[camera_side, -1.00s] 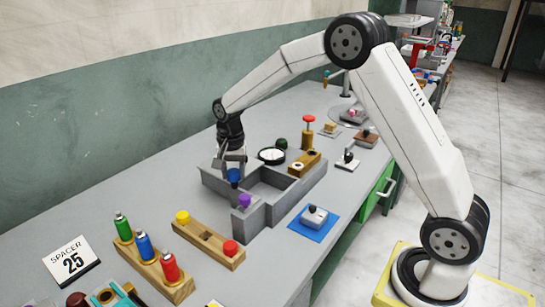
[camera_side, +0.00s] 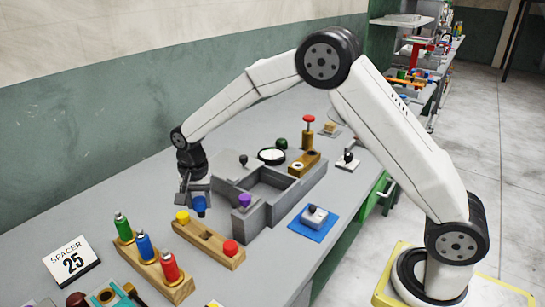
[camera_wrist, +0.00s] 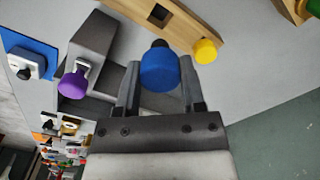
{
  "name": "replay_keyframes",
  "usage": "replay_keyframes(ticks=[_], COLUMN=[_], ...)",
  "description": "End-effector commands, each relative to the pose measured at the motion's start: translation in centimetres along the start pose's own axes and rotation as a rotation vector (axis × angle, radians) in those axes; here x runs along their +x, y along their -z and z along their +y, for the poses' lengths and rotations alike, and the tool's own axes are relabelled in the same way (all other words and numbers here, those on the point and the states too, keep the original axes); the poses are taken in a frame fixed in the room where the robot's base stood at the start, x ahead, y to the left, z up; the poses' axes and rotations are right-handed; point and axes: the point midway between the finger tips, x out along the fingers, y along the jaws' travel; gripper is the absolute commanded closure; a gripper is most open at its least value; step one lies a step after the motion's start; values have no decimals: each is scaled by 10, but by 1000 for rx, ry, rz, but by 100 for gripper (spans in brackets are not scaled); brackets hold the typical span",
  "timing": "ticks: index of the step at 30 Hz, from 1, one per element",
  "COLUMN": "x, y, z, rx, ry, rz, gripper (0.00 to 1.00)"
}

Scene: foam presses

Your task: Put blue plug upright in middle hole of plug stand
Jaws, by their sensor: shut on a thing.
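My gripper (camera_side: 197,192) is shut on the blue plug (camera_side: 199,204) and holds it upright in the air. In the wrist view the blue plug (camera_wrist: 160,72) sits between the two fingers (camera_wrist: 160,88). The plug stand (camera_side: 222,256) is a wooden bar with a yellow plug (camera_side: 183,216) at its far end and a red plug (camera_side: 230,248) at its near end. The middle hole of the stand is empty and shows in the wrist view (camera_wrist: 159,14). The blue plug is beside the stand's yellow end, apart from it.
A grey divided tray (camera_side: 295,195) stands behind the stand, with a purple-knobbed block (camera_side: 245,203) at its near corner. A rack (camera_side: 155,270) with green, blue and red bottles is at the left. A blue mat (camera_side: 312,224) lies to the right.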

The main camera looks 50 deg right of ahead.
Motion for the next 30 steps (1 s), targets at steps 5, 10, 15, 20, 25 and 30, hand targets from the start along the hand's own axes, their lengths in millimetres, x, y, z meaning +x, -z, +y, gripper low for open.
replay_keyframes(ticks=[5, 10, 15, 20, 25, 30], x=[4, 13, 24, 35, 46, 54], y=[0, 0, 0, 0, 0, 0], z=[0, 0, 0, 0, 0, 0], rx=[0, 0, 0, 0, 0, 0], ry=[-1, -2, -2, -1, -1, -1], rz=[-1, -1, -1, -1, -1, 0], gripper=[100, 100, 100, 100, 100, 100])
